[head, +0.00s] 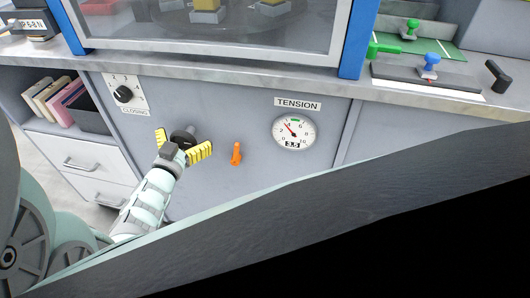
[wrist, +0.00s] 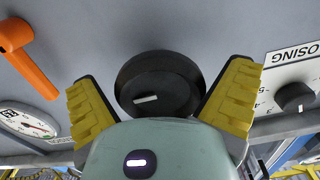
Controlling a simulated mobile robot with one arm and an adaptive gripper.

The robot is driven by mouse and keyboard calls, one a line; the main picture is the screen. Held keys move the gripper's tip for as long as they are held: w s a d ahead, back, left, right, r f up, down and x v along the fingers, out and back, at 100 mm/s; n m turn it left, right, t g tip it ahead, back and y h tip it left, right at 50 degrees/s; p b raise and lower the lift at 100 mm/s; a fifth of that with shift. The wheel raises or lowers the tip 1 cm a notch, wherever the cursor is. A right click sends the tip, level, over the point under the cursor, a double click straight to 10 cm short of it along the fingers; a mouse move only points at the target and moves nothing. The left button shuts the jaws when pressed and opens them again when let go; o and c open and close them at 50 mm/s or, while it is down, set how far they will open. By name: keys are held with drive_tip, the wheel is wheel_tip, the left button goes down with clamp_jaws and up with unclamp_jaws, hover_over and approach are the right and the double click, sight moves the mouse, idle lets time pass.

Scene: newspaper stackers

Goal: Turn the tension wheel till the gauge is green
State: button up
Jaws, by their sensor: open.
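The tension wheel, a black round knob with a pale mark, shows in the wrist view (wrist: 160,78) and, partly hidden, in the head view (head: 184,133). My gripper (head: 186,143) is open in front of it, its yellow fingers on either side of the wheel; I cannot tell whether they touch it. It also shows in the wrist view (wrist: 162,90). The tension gauge (head: 294,132) is right of the wheel under a TENSION label. Its needle points up-left, left of the green band at the top, and its display appears to read 3.5.
An orange lever (head: 236,154) sticks out between the wheel and the gauge. A CLOSING dial (head: 124,94) is up and left of the wheel. A grey counter edge (head: 215,58) runs above the panel. Drawers (head: 82,162) and a shelf of books (head: 55,100) are at left.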

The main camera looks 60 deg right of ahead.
drive_tip(key=c, duration=1.1)
drive_tip(key=shift+c, duration=0.2)
